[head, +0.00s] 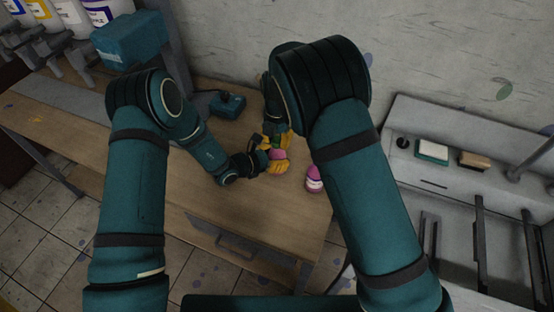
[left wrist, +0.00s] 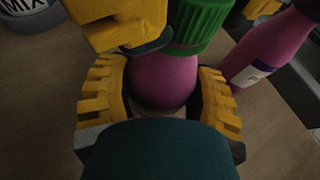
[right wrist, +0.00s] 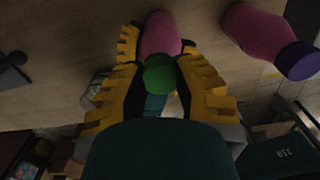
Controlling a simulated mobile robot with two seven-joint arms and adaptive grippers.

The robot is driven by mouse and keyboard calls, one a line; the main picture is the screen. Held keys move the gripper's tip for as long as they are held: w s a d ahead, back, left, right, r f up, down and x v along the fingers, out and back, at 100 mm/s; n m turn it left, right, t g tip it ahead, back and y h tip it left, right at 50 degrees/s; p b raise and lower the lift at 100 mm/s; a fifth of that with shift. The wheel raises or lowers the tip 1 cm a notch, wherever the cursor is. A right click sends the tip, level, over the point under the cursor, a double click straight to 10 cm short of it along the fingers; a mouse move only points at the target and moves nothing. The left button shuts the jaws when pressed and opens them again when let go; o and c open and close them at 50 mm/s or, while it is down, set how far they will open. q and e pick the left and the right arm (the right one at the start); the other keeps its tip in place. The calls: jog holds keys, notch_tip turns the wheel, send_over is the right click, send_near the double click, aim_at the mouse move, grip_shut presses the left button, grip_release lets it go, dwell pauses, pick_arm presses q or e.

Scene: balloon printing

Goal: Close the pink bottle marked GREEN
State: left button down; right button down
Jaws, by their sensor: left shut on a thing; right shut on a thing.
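A pink bottle (left wrist: 163,80) stands at the table's front part, with a green cap (left wrist: 197,24) on its neck. The bottle also shows in the head view (head: 277,154) and the right wrist view (right wrist: 160,34). My left gripper (head: 272,169) is shut around the bottle's body; its yellow fingers (left wrist: 164,98) press on both sides. My right gripper (head: 273,141) is shut on the green cap (right wrist: 159,74) from above, one finger on each side (right wrist: 158,76). Cap and bottle touch; I cannot tell how tightly the cap is turned. The bottle's label is hidden.
A second pink bottle (head: 314,182) with a purple cap (right wrist: 297,61) stands close by on the right. A teal device (head: 228,105) sits behind on the wooden table (head: 263,222). A MIX container (left wrist: 28,12) is at the left wrist view's upper left. The table's front left is clear.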

jog(key=m, duration=1.9)
jog(key=c, duration=0.8)
grip_release()
jog(key=shift+r, duration=0.1)
